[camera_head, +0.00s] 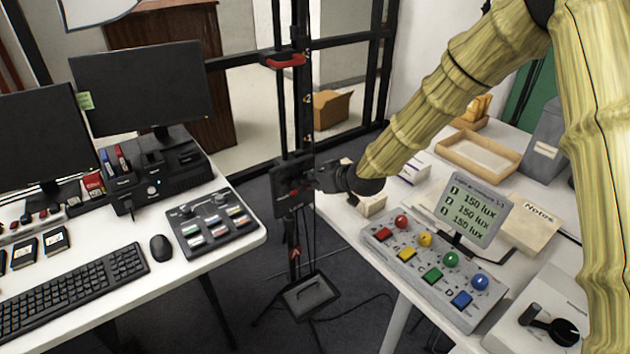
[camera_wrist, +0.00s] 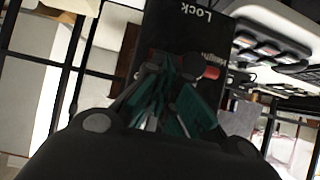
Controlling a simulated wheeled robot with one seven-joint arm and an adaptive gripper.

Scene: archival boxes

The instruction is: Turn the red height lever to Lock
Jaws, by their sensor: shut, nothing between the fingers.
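The black panel (camera_head: 281,178) is mounted on a dark upright post between the two tables. In the wrist view the same panel (camera_wrist: 213,38) carries the upside-down white word "Lock" and a second, partly hidden label. The red height lever (camera_wrist: 207,72) shows just beside my fingertips; another red bit shows on their other side, and the middle is hidden by the fingers. My gripper (camera_wrist: 180,78) is shut and empty, its green-padded fingers close in front of the panel. In the head view my gripper (camera_head: 314,180) reaches the panel from the right. Contact with the lever cannot be told.
Left table holds monitors (camera_head: 143,88), a keyboard (camera_head: 75,288), a mouse (camera_head: 161,248) and a switch box (camera_head: 212,220). Right table holds a button console (camera_head: 420,285), a lux display (camera_head: 472,208) and a tray (camera_head: 515,165). A red clamp (camera_head: 286,61) sits higher on the post.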

